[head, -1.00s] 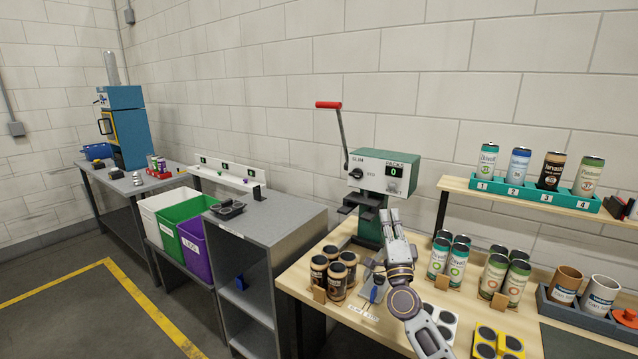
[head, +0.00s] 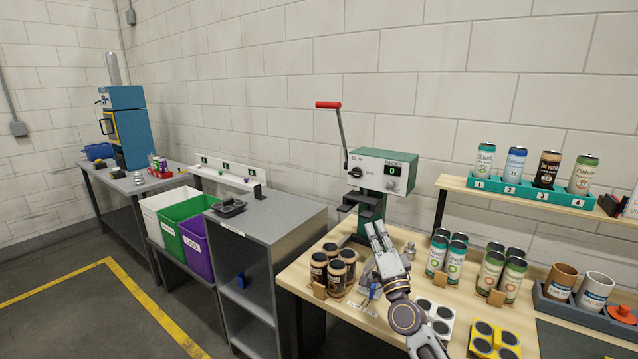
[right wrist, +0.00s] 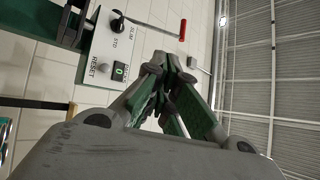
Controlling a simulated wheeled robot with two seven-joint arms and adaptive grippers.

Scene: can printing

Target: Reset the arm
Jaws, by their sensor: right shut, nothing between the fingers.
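My right gripper (head: 376,230) is shut and empty in the head view, in front of the green and grey press (head: 372,185) on the wooden bench. Its fingertips (right wrist: 172,62) meet in the right wrist view. The press has a long lever arm (head: 342,135) with a red handle (head: 328,105), raised at its upper left. The press panel has a knob and a small display reading 0; in the right wrist view the panel (right wrist: 115,45) shows RESET, SLIM and STD lettering. My left gripper is not in view.
Dark brown cans (head: 337,262) stand left of my right gripper, and green-and-white cans (head: 446,255) stand to its right. A yellow holder (head: 494,340) lies near the front. A teal rack (head: 530,193) holds numbered cans on the shelf. Bins (head: 182,218) stand at the left.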

